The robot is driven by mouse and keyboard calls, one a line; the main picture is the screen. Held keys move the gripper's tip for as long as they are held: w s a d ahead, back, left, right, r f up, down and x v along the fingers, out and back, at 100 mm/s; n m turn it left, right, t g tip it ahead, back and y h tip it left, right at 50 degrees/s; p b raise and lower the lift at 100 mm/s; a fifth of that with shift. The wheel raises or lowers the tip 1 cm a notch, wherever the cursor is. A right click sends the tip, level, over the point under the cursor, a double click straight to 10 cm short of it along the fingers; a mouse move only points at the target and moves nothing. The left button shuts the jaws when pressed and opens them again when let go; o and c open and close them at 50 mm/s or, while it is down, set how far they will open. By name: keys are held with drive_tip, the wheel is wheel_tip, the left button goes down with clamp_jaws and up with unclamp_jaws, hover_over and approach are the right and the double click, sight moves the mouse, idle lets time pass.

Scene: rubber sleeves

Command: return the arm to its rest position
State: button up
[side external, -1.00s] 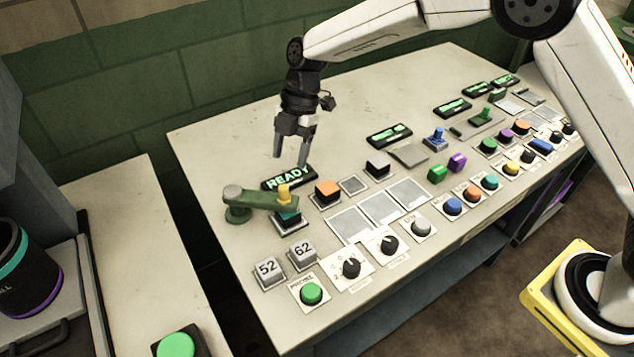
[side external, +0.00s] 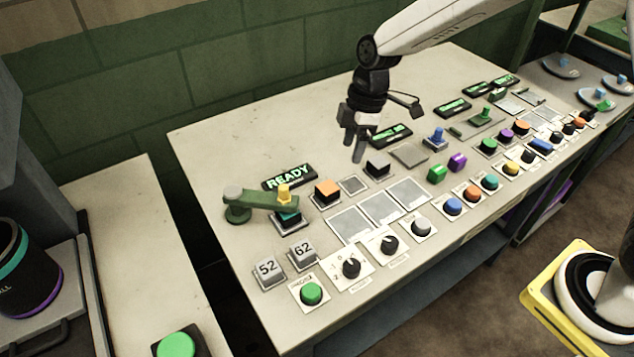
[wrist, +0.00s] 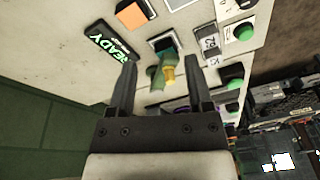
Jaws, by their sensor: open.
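My gripper (side external: 354,143) hangs above the back middle of the pale work table (side external: 210,150), fingers pointing down, apart and empty. In the side view it is in front of a lit green display and up and left of a dark block with a grey top (side external: 377,165). In the wrist view my gripper (wrist: 158,80) shows its two fingers spread wide with nothing held. Between them, farther off, is the green swing arm with a yellow tip (wrist: 168,75). In the side view this green arm (side external: 262,200) lies over a teal-topped block.
A READY display (side external: 289,177) and an orange-topped block (side external: 327,190) stand to the left. Knobs and buttons (side external: 453,206) line the front edge. Green and purple blocks (side external: 447,167) lie right of centre. The table's back left is clear. A green wall (side external: 240,70) stands behind.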

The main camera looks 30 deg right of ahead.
drive_tip(key=s+d+f+m+t+h, duration=0.1)
drive_tip(key=s+d+m+t+h, duration=0.1)
drive_tip(key=s+d+m, duration=0.9)
drive_tip(key=s+m, duration=0.3)
drive_tip(key=s, duration=0.2)
drive_tip(key=shift+d+t, duration=0.3)
drive_tip(key=shift+d, duration=0.1)
